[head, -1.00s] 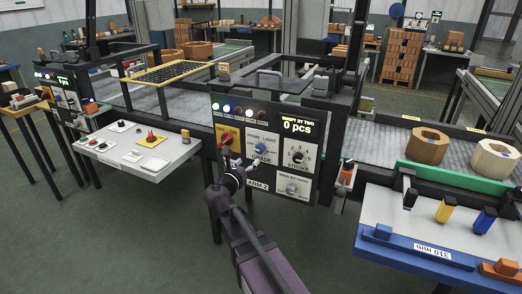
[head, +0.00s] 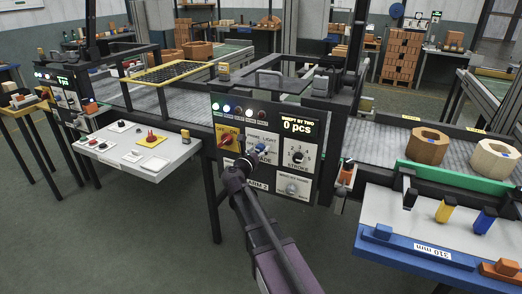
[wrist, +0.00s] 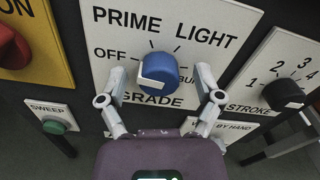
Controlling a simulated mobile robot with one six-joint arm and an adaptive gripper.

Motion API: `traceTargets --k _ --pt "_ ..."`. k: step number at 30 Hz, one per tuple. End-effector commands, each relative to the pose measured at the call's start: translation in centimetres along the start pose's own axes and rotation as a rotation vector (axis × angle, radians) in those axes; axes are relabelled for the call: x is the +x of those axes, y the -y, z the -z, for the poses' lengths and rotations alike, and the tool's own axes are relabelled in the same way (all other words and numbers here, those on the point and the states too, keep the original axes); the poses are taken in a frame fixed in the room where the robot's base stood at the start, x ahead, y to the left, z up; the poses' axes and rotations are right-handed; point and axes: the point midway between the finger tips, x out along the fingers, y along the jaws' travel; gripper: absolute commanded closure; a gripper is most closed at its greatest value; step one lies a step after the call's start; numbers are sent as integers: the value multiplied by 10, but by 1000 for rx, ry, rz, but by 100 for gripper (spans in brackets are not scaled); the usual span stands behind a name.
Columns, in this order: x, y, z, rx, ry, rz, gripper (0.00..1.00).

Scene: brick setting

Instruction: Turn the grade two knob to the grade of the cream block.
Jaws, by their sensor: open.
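The blue grade knob (wrist: 165,70) sits on a white plate (wrist: 112,45) lettered OFF, PRIME, LIGHT and GRADE; a fourth label starting BU is partly hidden. A white mark shows on the knob's left and lower face; its exact setting is hard to tell. My gripper (wrist: 161,76) is open, one finger on each side of the knob, with visible gaps. In the head view the knob (head: 262,148) is partly behind my gripper (head: 246,162). The cream block (head: 494,161), a pale hollow block, stands on the conveyor at the far right.
A brown hollow block (head: 428,147) stands left of the cream one. The red switch (head: 227,141) is left of the knob, the black stroke knob (wrist: 283,93) right, and a green sweep button (wrist: 54,127) lower left. A white bench (head: 139,153) stands left of the panel.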

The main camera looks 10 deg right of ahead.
Motion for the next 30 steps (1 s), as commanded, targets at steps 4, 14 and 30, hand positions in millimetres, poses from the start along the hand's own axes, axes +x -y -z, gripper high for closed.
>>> traceTargets --k 4,14,30 --pt "0 0 0 0 0 0 34" --pt "4 7 2 0 -1 4 98" --pt "-2 3 1 151 -2 4 98"
